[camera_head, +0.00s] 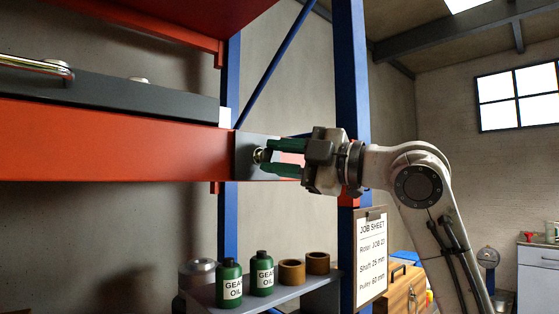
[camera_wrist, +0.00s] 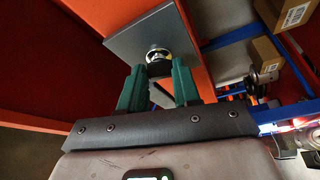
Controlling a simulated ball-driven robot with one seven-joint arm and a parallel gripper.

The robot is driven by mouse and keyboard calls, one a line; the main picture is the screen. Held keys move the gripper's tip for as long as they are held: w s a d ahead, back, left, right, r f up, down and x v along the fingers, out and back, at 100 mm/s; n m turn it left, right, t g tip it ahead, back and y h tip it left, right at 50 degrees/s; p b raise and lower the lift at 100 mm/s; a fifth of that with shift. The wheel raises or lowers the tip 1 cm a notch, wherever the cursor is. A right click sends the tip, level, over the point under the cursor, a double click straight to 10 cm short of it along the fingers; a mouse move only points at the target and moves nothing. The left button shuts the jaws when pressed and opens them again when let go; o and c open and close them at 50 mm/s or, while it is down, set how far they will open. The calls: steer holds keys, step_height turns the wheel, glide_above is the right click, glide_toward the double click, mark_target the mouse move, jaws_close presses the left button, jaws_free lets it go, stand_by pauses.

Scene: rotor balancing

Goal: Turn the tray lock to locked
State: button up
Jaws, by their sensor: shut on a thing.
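The tray lock is a small round metal knob (camera_head: 259,155) on a grey plate (camera_head: 244,160) at the right end of the orange shelf beam. My gripper (camera_head: 267,159) reaches it from the right, with one green finger above the knob and one below. In the wrist view, the knob (camera_wrist: 158,54) sits between the tips of my gripper (camera_wrist: 158,70), against the plate (camera_wrist: 127,43). My gripper is shut on the knob. I cannot read any locked or unlocked mark. A dark grey tray (camera_head: 150,100) lies on the beam, with a metal bar at its left.
Blue rack posts (camera_head: 350,90) stand close behind my gripper. A lower shelf holds green oil bottles (camera_head: 229,284) and brown rolls (camera_head: 291,272). A job sheet (camera_head: 370,255) hangs below my arm. In the wrist view, cardboard boxes (camera_wrist: 282,62) are at the right.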

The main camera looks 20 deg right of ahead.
steer(key=n+g, duration=0.1)
steer(key=n, duration=0.2)
steer(key=shift+r+p, duration=0.1)
steer(key=shift+p, duration=0.2)
steer(key=shift+n+g+h, duration=0.3)
steer(key=shift+n, duration=0.1)
steer(key=o, duration=1.1)
steer(key=shift+c, duration=0.2)
steer(key=b+v, duration=0.2)
steer(key=v, duration=0.8)
steer(key=shift+s+d, duration=0.25)
steer(key=shift+s, duration=0.05)
